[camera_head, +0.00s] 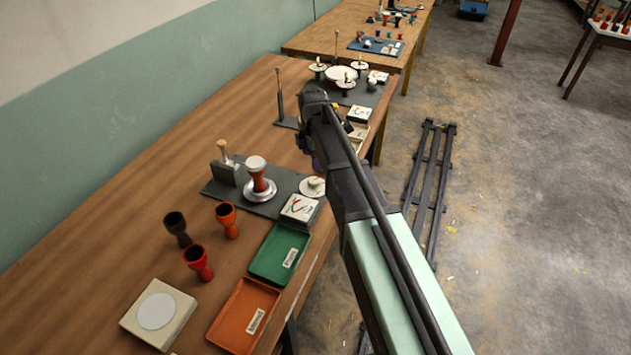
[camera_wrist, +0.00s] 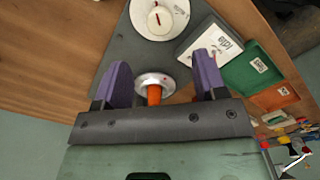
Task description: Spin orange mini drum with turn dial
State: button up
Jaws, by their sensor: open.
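An orange mini drum (camera_head: 260,181) with a pale top stands upright on a silver round turntable (camera_head: 262,196) on a dark base plate. In the wrist view the orange drum (camera_wrist: 154,95) and turntable show between and beyond my finger tips, partly hidden by the gripper body. The turn dial (camera_head: 314,186), a cream knob on a white disc, is right of the drum. In the wrist view the dial (camera_wrist: 160,18) has a red mark and lies beyond my fingertips. My gripper (camera_wrist: 161,64) has two purple fingers spread apart with nothing held. In the head view my arm mostly hides it.
A dark block with a wooden-handled tool (camera_head: 225,168) stands left of the turntable. Black (camera_head: 178,228), orange (camera_head: 228,220) and red (camera_head: 198,262) goblet drums stand loose in front. Green (camera_head: 280,254) and orange (camera_head: 243,316) trays, a lettered card box (camera_head: 300,208) and a cream box (camera_head: 158,313) are nearby.

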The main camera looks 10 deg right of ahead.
aim_at(314, 180)
notch_tip(314, 180, down, 10)
jog(key=b, duration=0.8)
jog(key=shift+r, duration=0.25)
jog(key=c, duration=0.9)
